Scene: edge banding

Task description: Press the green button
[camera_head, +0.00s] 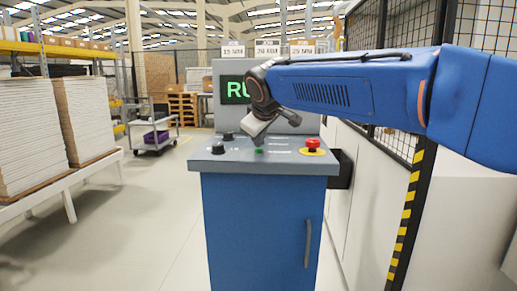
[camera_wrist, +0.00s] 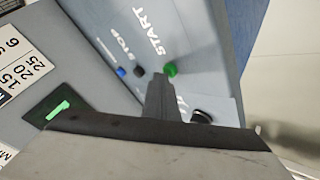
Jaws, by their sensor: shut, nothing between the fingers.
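The green button (camera_head: 259,150) sits on the grey sloped top of a blue control cabinet (camera_head: 257,225). My gripper (camera_head: 257,143) points down just above and behind it from this viewpoint. I cannot tell the exact gap between tips and panel.
A red mushroom button (camera_head: 313,144) on a yellow disc is at the panel's right. Black knobs (camera_head: 218,149) are at its left. A lit green display (camera_head: 237,90) stands behind. In the wrist view a blue button (camera_wrist: 121,71) and black button (camera_wrist: 139,71) are near STOP.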

